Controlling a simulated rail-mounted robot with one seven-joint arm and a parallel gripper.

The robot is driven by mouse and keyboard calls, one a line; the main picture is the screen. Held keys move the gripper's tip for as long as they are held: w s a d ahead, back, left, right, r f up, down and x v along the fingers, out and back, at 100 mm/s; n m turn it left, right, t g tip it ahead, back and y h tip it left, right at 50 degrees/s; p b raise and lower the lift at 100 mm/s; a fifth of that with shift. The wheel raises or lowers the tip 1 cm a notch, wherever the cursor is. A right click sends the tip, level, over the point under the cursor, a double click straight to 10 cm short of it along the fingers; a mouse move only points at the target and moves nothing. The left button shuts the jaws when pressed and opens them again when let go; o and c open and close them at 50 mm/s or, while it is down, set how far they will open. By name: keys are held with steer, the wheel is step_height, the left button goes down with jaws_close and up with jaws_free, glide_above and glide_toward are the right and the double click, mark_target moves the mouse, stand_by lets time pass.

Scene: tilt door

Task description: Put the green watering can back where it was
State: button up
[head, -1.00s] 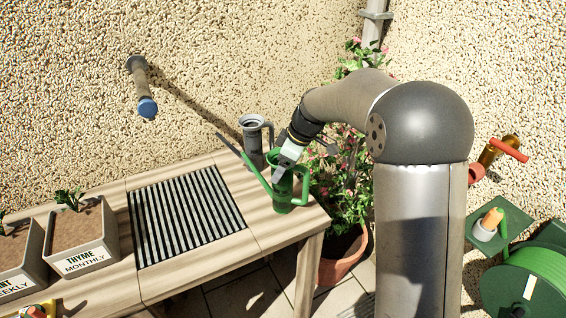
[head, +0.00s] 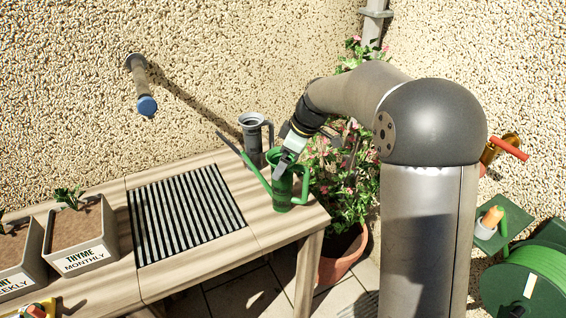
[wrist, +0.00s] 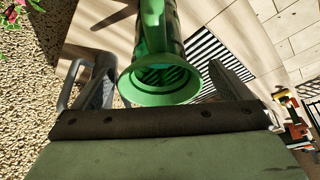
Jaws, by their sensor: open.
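The green watering can (head: 283,190) stands upright on the right end of the wooden table, its long spout pointing to the upper left. It also shows in the wrist view, where its green rim (wrist: 135,88) lies between the two fingers. My gripper (head: 282,166) is open at the top of the can, with a finger on each side of it in the wrist view. I cannot tell whether either finger touches the can. The can's lower part is hidden in the wrist view.
A grey watering can (head: 252,138) stands close behind the green one. A black-and-white slatted panel (head: 185,213) lies to the left, with a thyme planter (head: 82,240) beyond it. The table's right edge is close to the green can, and a potted flowering plant (head: 343,195) stands past it.

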steer(key=v, duration=1)
steer(key=s+d+f+m+h, duration=0.1)
steer(key=s+d+f+m, duration=0.3)
steer(key=s, duration=0.6)
steer(key=s+d+f+m+h, duration=0.2)
steer(key=s+d+f+m, duration=0.2)
steer(key=s, duration=0.7)
steer(key=s+d+f+m+h, duration=0.1)
steer(key=s+d+f+m, duration=0.3)
steer(key=s, duration=0.6)
steer(key=m, duration=0.2)
steer(key=shift+s+m+g+b, duration=0.3)
steer(key=shift+s+b, duration=0.1)
